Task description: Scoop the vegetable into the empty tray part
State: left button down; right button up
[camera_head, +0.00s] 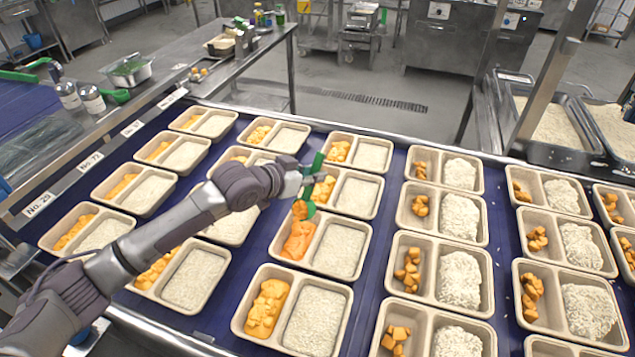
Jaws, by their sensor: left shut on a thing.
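My left gripper (308,177) is shut on a green scoop (317,163), holding it by the handle over the middle of the belt. The scoop's bowl hangs low, with orange vegetable (299,209) at it. It is at the far end of a two-part tray (312,271). That tray's left part holds an orange vegetable mass (297,245) and its right part holds rice (340,250). I cannot tell whether the scoop touches the tray. My right gripper does not show.
Rows of similar trays with orange pieces and rice fill the blue belt (205,322). Narrow gaps separate them. Large rice bins (548,128) stand at the back right. A side table (188,50) at the back left holds a metal container (128,72).

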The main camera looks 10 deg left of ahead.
pick_arm(q)
jog(key=shift+s+a+t+h+b, duration=0.5)
jog(key=shift+s+t+b, duration=0.25)
jog(key=shift+b, duration=0.9)
jog(key=s+a+t+h+b, duration=0.1)
jog(key=b, duration=0.1)
jog(key=s+a+r+t+h+b, duration=0.1)
jog(key=b, duration=0.2)
jog(key=s+a+t+b, duration=0.1)
jog(key=b, duration=0.1)
jog(key=shift+s+r+t+h+b, duration=0.25)
jog(key=shift+s+t+h+b, duration=0.05)
jog(key=shift+s+t+h, duration=0.1)
notch_tip(320, 180, up, 8)
jog(key=g+y+p, duration=1)
jog(key=g+p, duration=0.3)
jog(key=p, duration=1)
jog(key=shift+d+p, duration=0.15)
jog(key=shift+p, duration=0.25)
